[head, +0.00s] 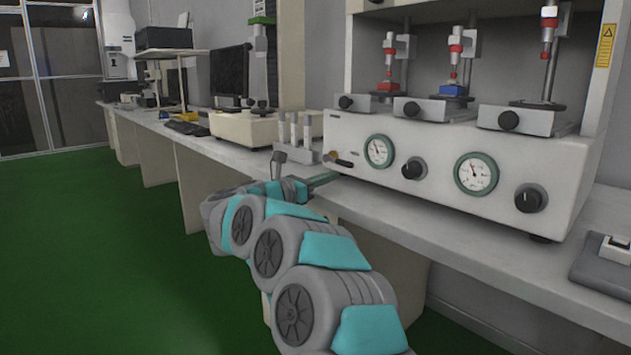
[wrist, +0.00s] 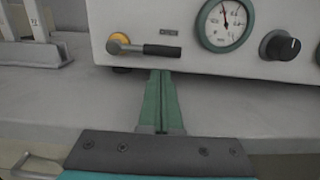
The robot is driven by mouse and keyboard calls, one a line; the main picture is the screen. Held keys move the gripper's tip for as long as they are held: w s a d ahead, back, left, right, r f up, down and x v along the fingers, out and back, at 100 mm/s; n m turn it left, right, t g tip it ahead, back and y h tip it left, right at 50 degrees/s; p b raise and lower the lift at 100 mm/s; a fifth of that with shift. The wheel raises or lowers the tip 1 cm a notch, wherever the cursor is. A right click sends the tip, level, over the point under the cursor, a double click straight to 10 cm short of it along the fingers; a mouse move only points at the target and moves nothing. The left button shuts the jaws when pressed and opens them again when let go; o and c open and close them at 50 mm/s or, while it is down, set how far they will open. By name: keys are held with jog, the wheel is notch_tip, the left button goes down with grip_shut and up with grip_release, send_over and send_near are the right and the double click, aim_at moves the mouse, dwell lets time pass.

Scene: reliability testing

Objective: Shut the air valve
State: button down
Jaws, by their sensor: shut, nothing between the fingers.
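The air valve (wrist: 143,47) is on the lower left of the test machine's front panel. It has a yellow-orange round base, a metal joint and a black handle lying horizontally to the right. It also shows small in the head view (head: 339,160). My gripper (wrist: 160,74) has its green fingers together with nothing between them. Its tips show just below the black handle, in front of the panel. I cannot tell whether they touch it. In the head view my gripper (head: 326,178) reaches over the bench edge just below the valve.
The test machine (head: 450,155) carries gauges (head: 379,151) and black knobs (head: 529,199) right of the valve. A white rack (head: 293,138) stands close on the left. A grey box (head: 605,262) lies far right on the bench (head: 400,212). The green floor is clear at left.

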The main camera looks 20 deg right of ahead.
jog(key=shift+x, duration=1.25)
jog(key=shift+s+r+n, duration=0.15)
jog(key=shift+r+n, duration=0.35)
jog(key=shift+n, duration=0.4)
jog(key=shift+r+n, duration=0.3)
jog(key=shift+n, duration=0.2)
jog(key=shift+r+n+p, duration=0.55)
jog(key=shift+r+n, duration=0.3)
jog(key=shift+n, duration=0.35)
jog(key=r+n+p, duration=0.2)
jog(key=n+p, duration=0.1)
jog(key=r+n+p, duration=0.1)
jog(key=shift+w+a+n, duration=0.1)
jog(key=shift+w+n, duration=0.2)
jog(key=shift+n, duration=0.1)
jog(key=shift+w+a+r+n+t+y+p, duration=0.1)
jog(key=shift+w+a+r+n+t+p, duration=0.1)
jog(key=shift+w+r+n+p, duration=0.5)
jog(key=shift+w+a+r+n+t+y+p, duration=0.15)
jog(key=shift+w+a+n+p, duration=0.1)
jog(key=shift+w+n+p, duration=0.45)
jog(key=shift+w+a+r+n+t+y+p, duration=0.15)
jog(key=shift+w+r+n+p, duration=0.3)
jog(key=shift+n+p, duration=0.45)
jog(key=shift+a, duration=0.1)
